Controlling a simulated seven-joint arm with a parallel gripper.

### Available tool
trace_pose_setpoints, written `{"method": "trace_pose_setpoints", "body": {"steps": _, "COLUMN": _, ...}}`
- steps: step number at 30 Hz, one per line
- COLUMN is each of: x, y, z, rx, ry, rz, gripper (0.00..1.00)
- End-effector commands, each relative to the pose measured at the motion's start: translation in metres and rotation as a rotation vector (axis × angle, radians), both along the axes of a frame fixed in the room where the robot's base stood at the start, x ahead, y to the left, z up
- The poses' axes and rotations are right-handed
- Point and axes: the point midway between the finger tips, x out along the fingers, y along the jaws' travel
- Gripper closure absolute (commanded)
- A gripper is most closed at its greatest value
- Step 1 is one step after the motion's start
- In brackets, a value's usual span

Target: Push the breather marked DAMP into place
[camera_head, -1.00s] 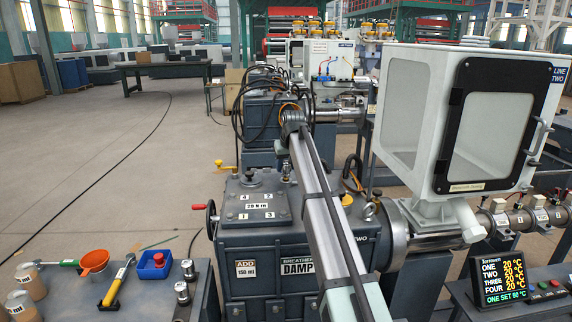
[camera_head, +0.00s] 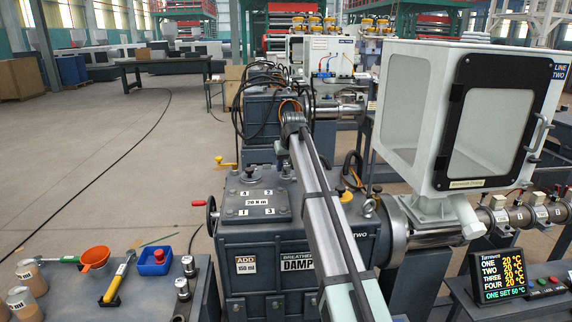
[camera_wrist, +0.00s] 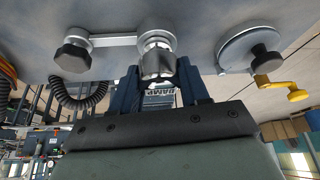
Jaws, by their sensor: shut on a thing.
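My gripper (camera_wrist: 160,84) shows in the wrist view with its two dark blue fingers shut on a shiny metal breather (camera_wrist: 157,62). The breather's end is at a light metal ring on the grey surface of the gearbox (camera_wrist: 205,20). Whether it is fully seated I cannot tell. A dark label with upside-down letters reading DAMP shows between the fingers. In the head view the gearbox (camera_head: 235,235) carries a BREATHER DAMP label (camera_head: 297,264), partly covered by my arm. My gripper and the held breather are hidden there.
In the wrist view, a dark hex knob (camera_wrist: 72,55) with a metal bar lies left of the breather, and a round cover (camera_wrist: 250,48) right. In the head view, two metal cylinders (camera_head: 183,288), an orange funnel (camera_head: 95,257) and a blue bin (camera_head: 155,262) stand on the side table.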

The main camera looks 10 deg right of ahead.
Motion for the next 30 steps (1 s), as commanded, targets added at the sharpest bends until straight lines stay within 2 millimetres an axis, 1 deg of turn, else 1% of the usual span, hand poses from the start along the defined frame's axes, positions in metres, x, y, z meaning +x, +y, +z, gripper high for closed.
{"method": "trace_pose_setpoints", "body": {"steps": 1, "x": 0.000, "y": 0.000, "z": -0.001, "rx": 0.000, "ry": 0.000, "rz": 0.000, "gripper": 0.87}}
{"method": "trace_pose_setpoints", "body": {"steps": 2, "x": 0.000, "y": 0.000, "z": -0.001, "rx": 0.000, "ry": 0.000, "rz": 0.000, "gripper": 0.52}}
{"method": "trace_pose_setpoints", "body": {"steps": 10, "x": 0.000, "y": 0.000, "z": -0.001, "rx": 0.000, "ry": 0.000, "rz": 0.000, "gripper": 0.26}}
{"method": "trace_pose_setpoints", "body": {"steps": 17, "x": 0.000, "y": 0.000, "z": -0.001, "rx": 0.000, "ry": 0.001, "rz": 0.000, "gripper": 0.25}}
{"method": "trace_pose_setpoints", "body": {"steps": 22, "x": -0.003, "y": -0.001, "z": 0.006, "rx": 0.000, "ry": 0.000, "rz": 0.000, "gripper": 0.25}}
{"method": "trace_pose_setpoints", "body": {"steps": 26, "x": -0.010, "y": -0.002, "z": 0.023, "rx": 0.000, "ry": -0.002, "rz": 0.000, "gripper": 0.25}}
{"method": "trace_pose_setpoints", "body": {"steps": 30, "x": -0.021, "y": -0.004, "z": 0.048, "rx": 0.001, "ry": -0.003, "rz": 0.000, "gripper": 0.25}}
